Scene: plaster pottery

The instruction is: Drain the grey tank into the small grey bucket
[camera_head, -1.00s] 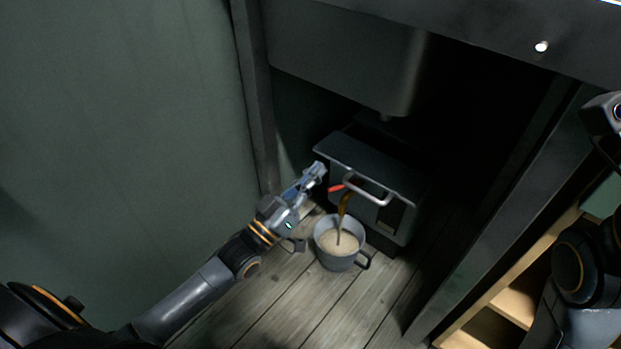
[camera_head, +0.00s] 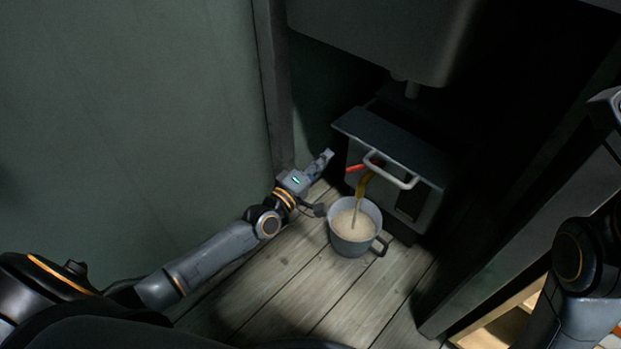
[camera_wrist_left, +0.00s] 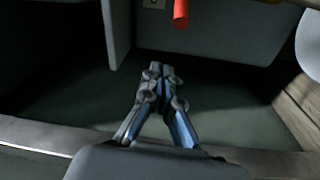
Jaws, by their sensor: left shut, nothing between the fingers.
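The grey tank (camera_head: 398,150) stands on the floor under the counter, with a white bar handle on its front. A red lever (camera_head: 356,168) sits beside a brass spout (camera_head: 364,184); the red lever also shows in the left wrist view (camera_wrist_left: 181,14). A stream runs from the spout into the small grey bucket (camera_head: 350,246), which stands upright below and holds pale, cloudy liquid. My left gripper (camera_head: 328,156) is shut and empty, left of the lever and apart from it. Its closed fingers show in the left wrist view (camera_wrist_left: 158,72). My right gripper is out of view.
A sink basin with a drain pipe (camera_head: 411,90) hangs above the tank. A green wall (camera_head: 130,120) and a post (camera_head: 275,90) close off the left. Wooden shelves (camera_head: 495,330) stand at lower right. Plank floor (camera_head: 290,290) in front of the bucket is clear.

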